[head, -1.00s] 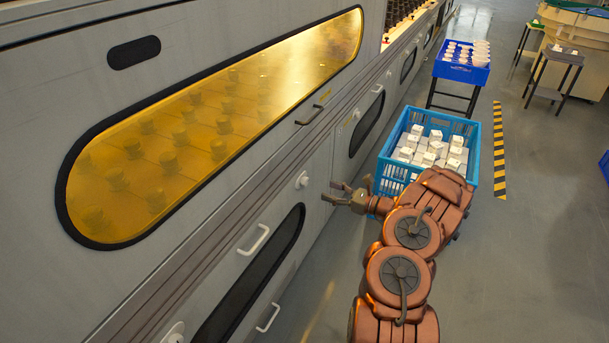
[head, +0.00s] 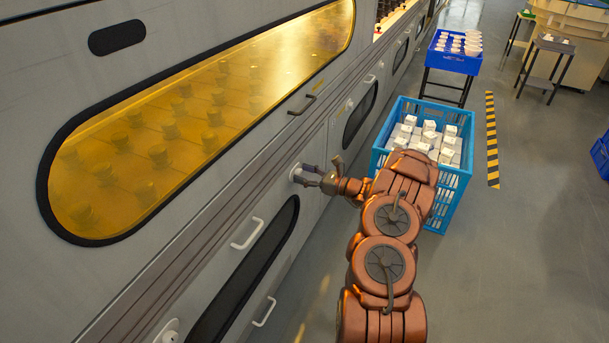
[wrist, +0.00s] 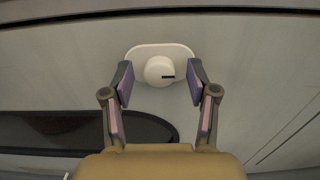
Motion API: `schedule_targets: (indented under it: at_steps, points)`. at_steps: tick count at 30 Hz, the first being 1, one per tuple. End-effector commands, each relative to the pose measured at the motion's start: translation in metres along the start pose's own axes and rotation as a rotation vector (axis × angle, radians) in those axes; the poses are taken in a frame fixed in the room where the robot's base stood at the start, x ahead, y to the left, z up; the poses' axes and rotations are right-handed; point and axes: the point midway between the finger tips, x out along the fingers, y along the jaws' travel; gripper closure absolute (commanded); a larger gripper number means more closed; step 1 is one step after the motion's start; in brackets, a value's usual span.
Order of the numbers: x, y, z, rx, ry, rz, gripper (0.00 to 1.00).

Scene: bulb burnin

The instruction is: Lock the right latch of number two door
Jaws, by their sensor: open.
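In the head view the latch (head: 295,171) is partly hidden by my fingers. My gripper (head: 308,175) is open at the latch. In the wrist view its fingers (wrist: 160,76) stand on the left and right of the knob, with a visible gap on each side. No number is readable on the door.
The left latch (head: 171,333) shows at the bottom edge. White handles (head: 247,233) (head: 265,312) flank the door's dark window. A blue crate (head: 457,190) of white boxes stands close behind my arm. A blue tray (head: 450,62) is farther back. Open floor lies to the right.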

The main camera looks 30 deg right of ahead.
Motion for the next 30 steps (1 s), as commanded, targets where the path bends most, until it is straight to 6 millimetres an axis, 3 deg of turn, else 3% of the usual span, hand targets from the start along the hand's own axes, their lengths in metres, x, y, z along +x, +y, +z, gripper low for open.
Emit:
schedule_targets:
  at_steps: [3, 20, 30]
  points:
    - [0.0003, 0.0004, 0.0000, 0.000, 0.000, 0.001, 0.43]
    - [0.0006, 0.0008, 0.0000, 0.000, 0.000, 0.002, 1.00]
    - [0.0005, 0.0009, -0.0001, 0.000, 0.000, 0.002, 1.00]
